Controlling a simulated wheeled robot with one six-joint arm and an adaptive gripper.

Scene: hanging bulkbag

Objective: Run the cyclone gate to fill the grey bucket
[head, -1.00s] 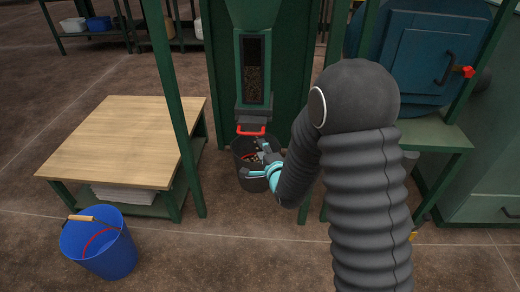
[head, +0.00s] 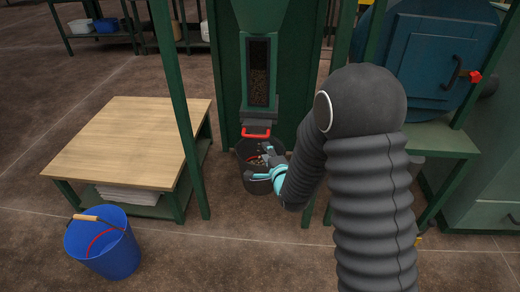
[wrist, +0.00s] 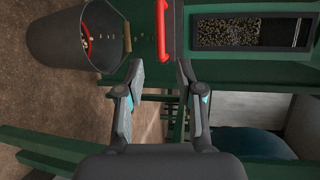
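The grey bucket (head: 246,172) stands on the floor under the cyclone's outlet, with some pellets and a red line inside. It also shows in the wrist view (wrist: 55,52), where its wooden grip (wrist: 127,36) is visible. The gate's red handle (head: 256,133) is just above the bucket; in the wrist view the red handle (wrist: 162,32) lies ahead of the gap between my fingertips, apparently untouched. My gripper (wrist: 162,72) is open and empty, with its fingers apart. In the head view my gripper (head: 268,166) is in front of the bucket, partly hiding it. Pellets show behind the sight window (head: 259,80).
A blue bucket (head: 112,255) stands on the floor at left front. A wooden-topped table (head: 125,140) is left of the cyclone. Green frame posts (head: 178,110) stand either side of the outlet. A blue machine with a door (head: 435,60) is at right.

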